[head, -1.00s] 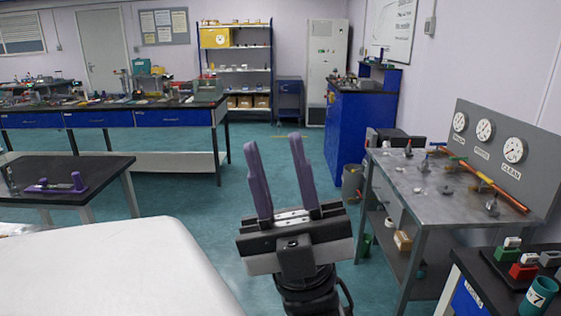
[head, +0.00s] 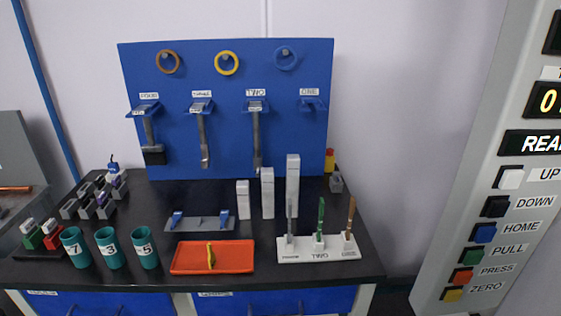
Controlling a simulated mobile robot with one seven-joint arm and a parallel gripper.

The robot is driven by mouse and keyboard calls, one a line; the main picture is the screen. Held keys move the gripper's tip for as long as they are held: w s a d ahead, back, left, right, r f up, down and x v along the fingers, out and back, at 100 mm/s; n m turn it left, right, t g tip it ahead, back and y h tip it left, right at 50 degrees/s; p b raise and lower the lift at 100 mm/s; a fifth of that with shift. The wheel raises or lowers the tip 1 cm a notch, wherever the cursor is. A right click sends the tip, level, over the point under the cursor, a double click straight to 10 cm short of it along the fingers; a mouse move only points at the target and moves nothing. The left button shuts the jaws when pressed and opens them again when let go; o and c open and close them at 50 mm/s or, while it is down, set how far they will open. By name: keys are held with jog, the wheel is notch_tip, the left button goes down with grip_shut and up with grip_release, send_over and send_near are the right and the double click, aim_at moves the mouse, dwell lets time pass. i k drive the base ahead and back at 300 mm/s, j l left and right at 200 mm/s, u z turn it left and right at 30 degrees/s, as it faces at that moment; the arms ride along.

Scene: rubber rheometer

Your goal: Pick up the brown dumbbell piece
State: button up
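The brown dumbbell piece (head: 351,217) stands upright, leaning slightly, in the right end of a white holder (head: 343,254) at the bench's front right. A green piece (head: 321,220) stands in the middle of the same holder. A grey piece (head: 290,221) stands at its left end, in front of a tall pale block. The lower ends of the pieces sit in small white blocks on the holder. My gripper is not in the current head view.
An orange tray (head: 185,261) with a yellow piece (head: 210,256) lies left of the holder. Several pale blocks (head: 268,193) stand behind. Numbered teal cups (head: 107,249) stand at left. A blue tool board (head: 225,120) rises behind; a grey button panel (head: 461,220) stands at right.

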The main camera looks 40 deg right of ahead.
aim_at(347, 234)
jog(key=j+z, duration=0.1)
jog(key=z, duration=0.3)
jog(key=j+z, duration=0.15)
jog(key=z, duration=0.25)
jog(key=j+z, duration=0.1)
jog(key=z, duration=0.3)
jog(key=j+z, duration=0.15)
jog(key=z, duration=0.25)
jog(key=i+j+u, duration=0.15)
jog(key=u, duration=0.3)
